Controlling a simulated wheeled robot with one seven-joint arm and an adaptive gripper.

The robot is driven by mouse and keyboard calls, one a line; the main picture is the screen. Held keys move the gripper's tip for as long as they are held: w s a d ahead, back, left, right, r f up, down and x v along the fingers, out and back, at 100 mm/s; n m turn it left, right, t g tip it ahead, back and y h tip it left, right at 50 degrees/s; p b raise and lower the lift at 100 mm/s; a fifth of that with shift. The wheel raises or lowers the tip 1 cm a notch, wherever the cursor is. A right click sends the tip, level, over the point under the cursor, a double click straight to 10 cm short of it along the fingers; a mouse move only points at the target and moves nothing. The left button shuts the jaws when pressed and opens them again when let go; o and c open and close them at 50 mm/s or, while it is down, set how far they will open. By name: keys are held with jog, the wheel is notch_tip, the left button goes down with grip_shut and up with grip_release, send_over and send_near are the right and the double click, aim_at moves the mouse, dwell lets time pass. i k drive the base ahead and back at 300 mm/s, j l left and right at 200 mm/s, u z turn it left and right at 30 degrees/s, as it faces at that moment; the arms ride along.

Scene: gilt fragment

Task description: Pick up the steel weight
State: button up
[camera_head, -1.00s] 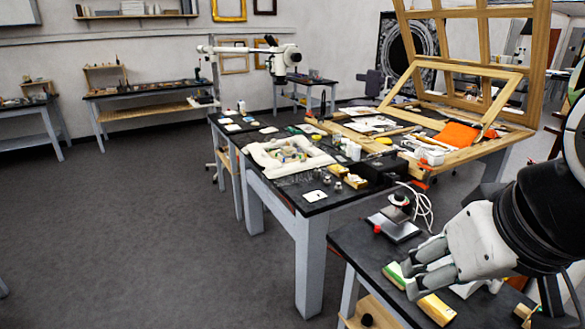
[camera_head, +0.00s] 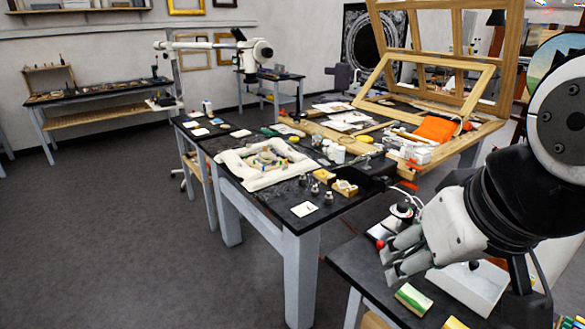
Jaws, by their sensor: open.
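Several small knobbed steel weights (camera_head: 315,188) stand near the front right part of the black-topped table, beside small boxes; they are too small to tell apart well. My gripper (camera_head: 388,266) is at the lower right, to the right of and nearer than the weights, over the near side table. Its two pale fingers point left and stand a little apart. It is open, and I see nothing between the fingers. It is well clear of the weights.
A white card (camera_head: 304,209) lies in front of the weights, with small yellow boxes (camera_head: 345,188) to their right. A padded ring-shaped cushion (camera_head: 240,175) lies behind left. A red knob (camera_head: 380,244) is near my fingers. Open floor (camera_head: 130,240) lies left.

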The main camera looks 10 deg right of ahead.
aim_at(302, 180)
jog(key=i+j+z, duration=0.1)
jog(key=i+j, duration=0.2)
jog(key=i+j+z, duration=0.1)
jog(key=i+j, duration=0.15)
jog(key=j, duration=0.25)
jog(key=i+j+z, duration=0.1)
jog(key=i+j, duration=0.15)
jog(key=j, duration=0.15)
jog(key=i+j+z, duration=0.15)
jog(key=j, duration=0.3)
jog(key=i+j+z, duration=0.15)
jog(key=i, duration=0.35)
jog(key=i+j+z, duration=0.2)
jog(key=i+j, duration=0.15)
jog(key=i, duration=0.1)
